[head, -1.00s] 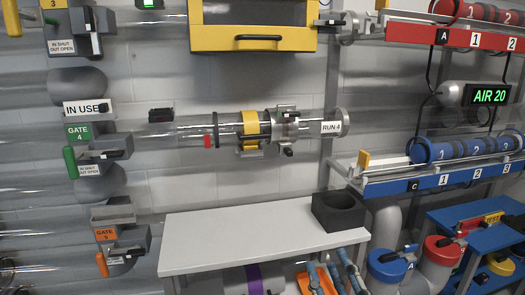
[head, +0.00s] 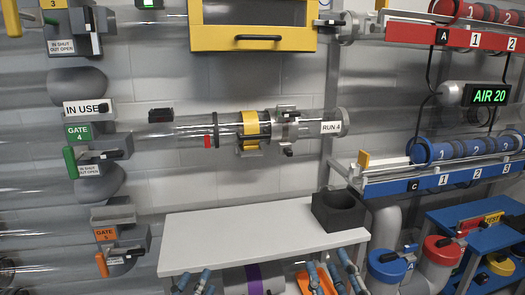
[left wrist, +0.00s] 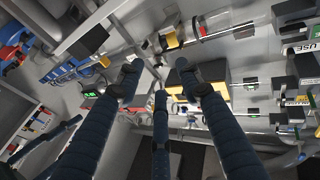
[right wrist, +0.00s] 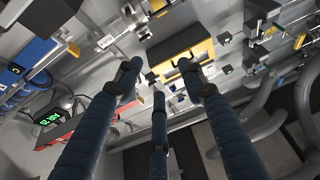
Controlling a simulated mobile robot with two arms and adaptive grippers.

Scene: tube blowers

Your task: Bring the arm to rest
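My left gripper (head: 192,281) shows at the bottom edge of the head view, in front of the white bench. In the left wrist view (left wrist: 158,80) its dark blue fingers are spread with nothing between them. My right gripper (head: 334,270) is at the bottom of the head view, below the bench's front right corner. In the right wrist view (right wrist: 158,80) its fingers are also apart and empty. Both grippers point up and away from the bench, touching nothing that I can see. Most of both arms is out of the head view.
The white bench (head: 240,240) carries a black open box (head: 338,210) at its right end. A clear tube marked RUN 4 (head: 190,132) runs along the wall above. Gate levers (head: 70,162) are at left; racks of blue carriers (head: 465,147) and blue and red bins (head: 388,262) at right.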

